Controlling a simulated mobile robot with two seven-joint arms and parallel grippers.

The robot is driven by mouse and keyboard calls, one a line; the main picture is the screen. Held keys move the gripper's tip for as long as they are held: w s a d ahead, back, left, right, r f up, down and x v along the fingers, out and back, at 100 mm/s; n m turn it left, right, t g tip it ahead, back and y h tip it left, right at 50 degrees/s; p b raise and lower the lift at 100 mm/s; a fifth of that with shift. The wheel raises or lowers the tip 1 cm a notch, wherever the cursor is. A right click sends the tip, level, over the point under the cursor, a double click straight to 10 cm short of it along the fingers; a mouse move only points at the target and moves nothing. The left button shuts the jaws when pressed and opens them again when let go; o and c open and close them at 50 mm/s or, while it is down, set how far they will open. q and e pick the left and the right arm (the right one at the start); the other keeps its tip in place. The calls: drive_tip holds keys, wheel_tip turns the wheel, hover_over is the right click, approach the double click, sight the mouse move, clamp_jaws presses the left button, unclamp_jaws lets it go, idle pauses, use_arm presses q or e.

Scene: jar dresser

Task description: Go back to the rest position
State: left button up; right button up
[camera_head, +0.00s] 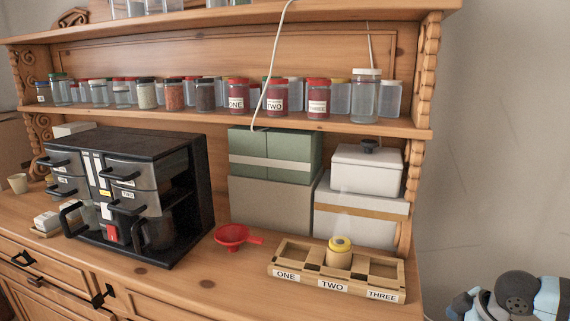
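Neither of my grippers shows in the head view. Part of my arm, blue, grey and black, shows at the lower right corner, to the right of the dresser; its gripper is out of the picture. A wooden tray (352,288) with compartments labelled ONE, TWO and THREE lies on the dresser top. Jars of red contents labelled ONE (237,98), TWO (274,98) and THREE (318,100) stand on the shelf, lids on.
A red funnel (232,236) lies left of the tray. A black rack with handled drawers (125,195) stands on the left. Green and grey boxes (270,203) and a white lidded container (366,172) stand at the back. A white cable (265,90) hangs before the shelf.

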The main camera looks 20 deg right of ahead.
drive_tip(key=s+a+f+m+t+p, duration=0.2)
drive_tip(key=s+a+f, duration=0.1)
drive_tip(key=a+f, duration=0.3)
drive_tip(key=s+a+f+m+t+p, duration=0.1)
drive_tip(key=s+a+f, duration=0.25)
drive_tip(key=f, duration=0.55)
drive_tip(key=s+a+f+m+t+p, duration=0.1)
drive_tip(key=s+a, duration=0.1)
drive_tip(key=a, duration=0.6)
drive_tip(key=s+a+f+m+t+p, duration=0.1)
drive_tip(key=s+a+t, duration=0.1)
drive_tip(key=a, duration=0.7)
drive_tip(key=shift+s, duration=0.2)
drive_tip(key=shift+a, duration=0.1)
